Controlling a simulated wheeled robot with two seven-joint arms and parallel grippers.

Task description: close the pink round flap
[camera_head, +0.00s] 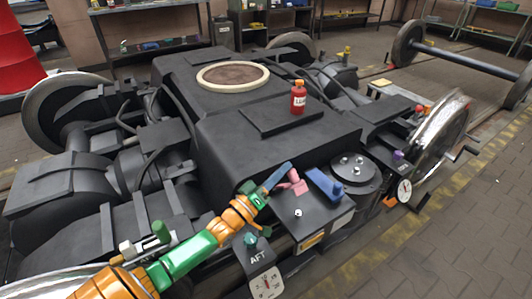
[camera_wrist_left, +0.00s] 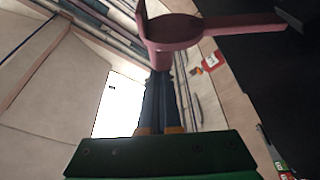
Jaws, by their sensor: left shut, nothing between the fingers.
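The pink round flap (camera_head: 297,185) is on the front dark box of the bogie, partly hidden behind my left gripper's fingers in the head view. It looks raised and tilted. In the left wrist view the pink flap (camera_wrist_left: 190,32) shows a dark round face, a pink rim and a bar reaching right. My left gripper (camera_head: 285,168) is shut and empty, with its blue-grey fingers just left of the flap. In the left wrist view the fingertips (camera_wrist_left: 161,76) are close below the pink part; I cannot tell whether they touch. My right gripper is in neither view.
A blue lever-like part (camera_head: 325,184) stands just right of the flap. A black disc with bolts (camera_head: 353,171) is beyond it. A red bottle (camera_head: 298,98) stands on the bogie top. A gauge marked AFT (camera_head: 266,284) is below my left gripper.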

